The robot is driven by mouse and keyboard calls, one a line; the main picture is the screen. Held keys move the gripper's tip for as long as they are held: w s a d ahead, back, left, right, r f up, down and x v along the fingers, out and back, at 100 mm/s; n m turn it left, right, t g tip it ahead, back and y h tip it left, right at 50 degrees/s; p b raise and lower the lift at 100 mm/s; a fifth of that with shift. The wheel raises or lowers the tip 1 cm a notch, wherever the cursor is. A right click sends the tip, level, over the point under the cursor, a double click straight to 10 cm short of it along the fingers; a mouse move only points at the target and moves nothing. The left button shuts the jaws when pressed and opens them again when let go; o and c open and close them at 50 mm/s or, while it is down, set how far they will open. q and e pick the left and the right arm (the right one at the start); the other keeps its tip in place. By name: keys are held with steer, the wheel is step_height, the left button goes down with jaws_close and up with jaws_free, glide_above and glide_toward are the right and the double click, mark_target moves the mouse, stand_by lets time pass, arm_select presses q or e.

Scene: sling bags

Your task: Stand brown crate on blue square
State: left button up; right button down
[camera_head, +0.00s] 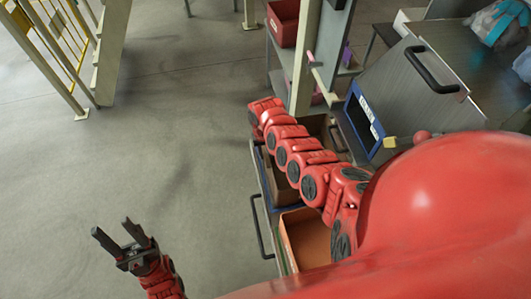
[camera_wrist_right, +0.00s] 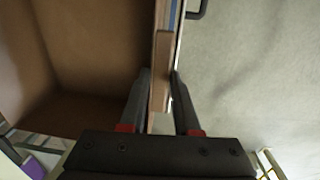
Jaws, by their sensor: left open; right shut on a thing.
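The brown crate (camera_wrist_right: 85,50) fills the left of the right wrist view, with its open inside showing. My right gripper (camera_wrist_right: 159,78) is shut on the crate's wall, one finger inside and one outside. In the head view, brown crate sides (camera_head: 318,127) show behind my right arm, which hides much of them and its own fingertips. A blue strip (camera_head: 277,192) shows beside the brown sides; I cannot tell whether it is the blue square. A thin blue strip also shows beside the wall in the wrist view. My left gripper (camera_head: 118,229) is open and empty over the floor.
An orange-brown bin (camera_head: 308,240) is in the cart nearer me. The cart has a dark handle (camera_head: 260,228) on its left. A blue-framed screen (camera_head: 364,116) and a grey panel stand to the right. A red bin (camera_head: 283,22) sits behind.

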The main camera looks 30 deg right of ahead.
steer(key=shift+a+f, duration=0.1)
steer(key=shift+f, duration=0.45)
steer(key=c, duration=0.6)
jaws_free()
steer(key=shift+c, duration=0.2)
